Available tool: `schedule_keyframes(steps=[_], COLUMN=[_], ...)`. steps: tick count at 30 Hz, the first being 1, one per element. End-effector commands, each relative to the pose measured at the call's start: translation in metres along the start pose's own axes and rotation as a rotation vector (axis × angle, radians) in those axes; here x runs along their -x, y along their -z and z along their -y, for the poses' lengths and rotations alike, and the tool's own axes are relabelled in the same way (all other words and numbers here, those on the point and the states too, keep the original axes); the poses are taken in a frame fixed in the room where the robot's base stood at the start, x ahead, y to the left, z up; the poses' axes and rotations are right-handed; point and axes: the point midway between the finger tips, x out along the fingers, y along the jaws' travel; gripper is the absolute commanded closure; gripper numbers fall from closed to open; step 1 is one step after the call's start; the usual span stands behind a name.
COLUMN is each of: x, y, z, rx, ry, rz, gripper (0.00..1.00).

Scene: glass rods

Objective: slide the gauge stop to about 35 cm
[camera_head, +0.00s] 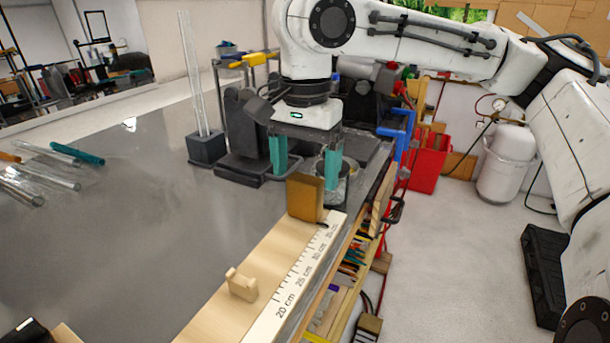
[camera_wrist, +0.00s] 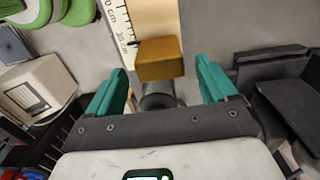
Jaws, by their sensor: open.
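The gauge stop, a brass-brown block (camera_head: 305,198) with a dark pointer, stands upright at the far end of the wooden gauge board (camera_head: 215,318). In the wrist view the stop (camera_wrist: 160,60) has its pointer on the scale beside the 35 mark, though the exact reading is too small to tell. My gripper (camera_head: 305,175) points down just behind the stop, its teal fingers spread. In the wrist view the stop lies between and slightly ahead of the fingertips (camera_wrist: 161,75), with gaps on both sides. I see no contact with it.
A pale wooden piece (camera_head: 242,285) sits on the board near the 20 cm mark. A glass vessel (camera_head: 337,182) stands by the right finger. A dark block with upright glass rods (camera_head: 206,150) stands left. Loose rods (camera_head: 35,182) lie far left. The grey bench (camera_head: 130,230) between is clear.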

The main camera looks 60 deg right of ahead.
Motion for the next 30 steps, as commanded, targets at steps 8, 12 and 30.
schedule_keyframes(steps=[8, 12, 30], x=[0.055, 0.073, 0.082], y=[0.0, 0.0, 0.0], z=[0.001, 0.001, 0.0], rx=[0.001, 0.0, 0.0], ry=[0.001, 0.001, 0.0], rz=[-0.001, -0.001, 0.0], gripper=[0.15, 0.15, 0.15])
